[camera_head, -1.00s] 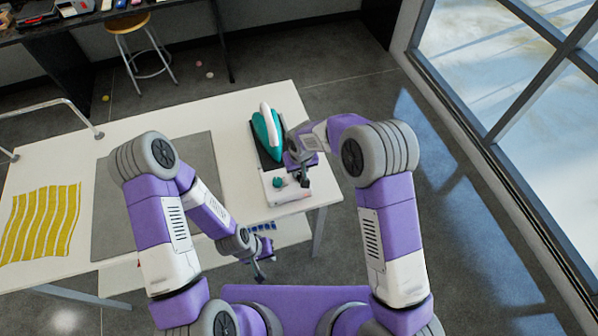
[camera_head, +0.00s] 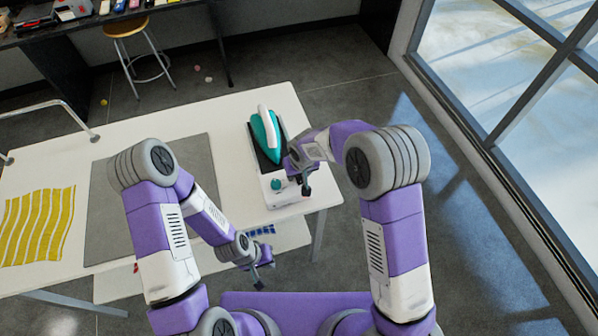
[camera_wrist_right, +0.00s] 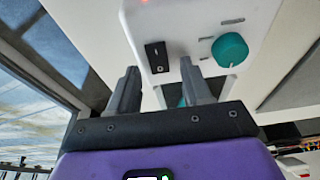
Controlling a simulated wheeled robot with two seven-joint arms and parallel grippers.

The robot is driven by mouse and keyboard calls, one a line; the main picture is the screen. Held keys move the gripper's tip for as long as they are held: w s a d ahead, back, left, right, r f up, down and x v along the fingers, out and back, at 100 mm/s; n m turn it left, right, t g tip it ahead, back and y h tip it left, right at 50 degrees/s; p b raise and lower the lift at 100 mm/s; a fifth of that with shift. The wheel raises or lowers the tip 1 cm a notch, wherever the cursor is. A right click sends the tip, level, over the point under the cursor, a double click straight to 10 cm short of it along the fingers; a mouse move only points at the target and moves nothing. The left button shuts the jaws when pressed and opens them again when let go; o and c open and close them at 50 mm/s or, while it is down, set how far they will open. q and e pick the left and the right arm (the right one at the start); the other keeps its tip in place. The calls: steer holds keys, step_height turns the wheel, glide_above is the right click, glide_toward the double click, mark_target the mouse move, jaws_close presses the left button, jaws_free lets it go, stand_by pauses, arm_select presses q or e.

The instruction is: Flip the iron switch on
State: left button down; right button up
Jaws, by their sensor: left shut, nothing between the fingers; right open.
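A teal and white iron (camera_head: 266,136) rests on its station at the right end of the white table. The white front of the station (camera_head: 283,197) carries a teal knob (camera_head: 277,184). In the right wrist view the station's white face (camera_wrist_right: 195,22) shows a black rocker switch (camera_wrist_right: 156,57) and the teal knob (camera_wrist_right: 230,50) to its right. My right gripper (camera_wrist_right: 157,88) is open, its fingers pointing at the face, with the switch between them in the picture; contact is not visible. My left gripper (camera_head: 262,284) is shut and empty, low in front of the table.
A grey mat (camera_head: 108,215) and a wavy yellow cloth (camera_head: 38,225) lie on the table (camera_head: 235,170) left of the iron. A lower shelf with blue items (camera_head: 262,230) is under the front edge. A stool (camera_head: 125,25) stands behind.

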mark_target(301, 183)
steer(key=v, duration=0.7)
steer(key=shift+r, duration=0.25)
stand_by(0.3)
